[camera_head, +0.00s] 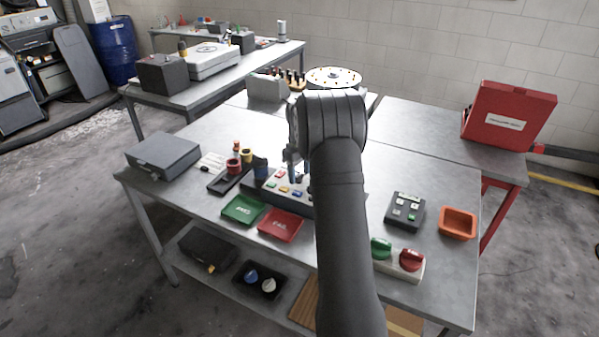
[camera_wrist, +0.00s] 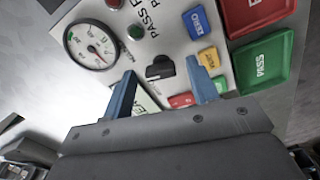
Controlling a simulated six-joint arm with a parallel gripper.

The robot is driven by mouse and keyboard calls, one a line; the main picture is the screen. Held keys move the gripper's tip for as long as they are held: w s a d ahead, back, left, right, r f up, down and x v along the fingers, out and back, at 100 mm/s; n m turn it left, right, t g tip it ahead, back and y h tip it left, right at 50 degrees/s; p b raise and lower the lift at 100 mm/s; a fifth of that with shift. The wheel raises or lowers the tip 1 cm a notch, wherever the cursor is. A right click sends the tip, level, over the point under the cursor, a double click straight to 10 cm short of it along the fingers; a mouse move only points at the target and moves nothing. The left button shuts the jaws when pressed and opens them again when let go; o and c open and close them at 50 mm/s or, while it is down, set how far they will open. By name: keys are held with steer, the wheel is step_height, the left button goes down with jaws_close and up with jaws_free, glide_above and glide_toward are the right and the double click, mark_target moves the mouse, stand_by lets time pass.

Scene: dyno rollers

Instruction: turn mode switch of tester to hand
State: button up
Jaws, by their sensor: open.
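The tester (camera_head: 262,190) is a sloped grey box with coloured buttons on the middle bench, partly hidden by my arm. In the wrist view its panel (camera_wrist: 150,22) shows a round dial gauge (camera_wrist: 91,45), a black knob (camera_wrist: 160,68) that looks like the mode switch, and a blue button marked ZERO (camera_wrist: 196,22). My gripper (camera_wrist: 161,72) is open, with its two blue fingers on either side of the black knob. I cannot tell whether they touch it or how deep they reach. The lettering around the knob is not readable.
Green PASS tray (camera_wrist: 262,62) and red tray (camera_wrist: 258,12) lie beside the tester; both also sit at the bench front in the head view. Right of my arm are a small button box (camera_head: 404,211), an orange bin (camera_head: 458,223) and a green-and-red knob box (camera_head: 397,262).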

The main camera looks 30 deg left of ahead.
mark_target(299, 175)
steer(key=c, duration=1)
steer(key=shift+m, duration=2.7)
steer(key=o, duration=1)
step_height(299, 175, up, 17)
steer(key=shift+r, duration=0.2)
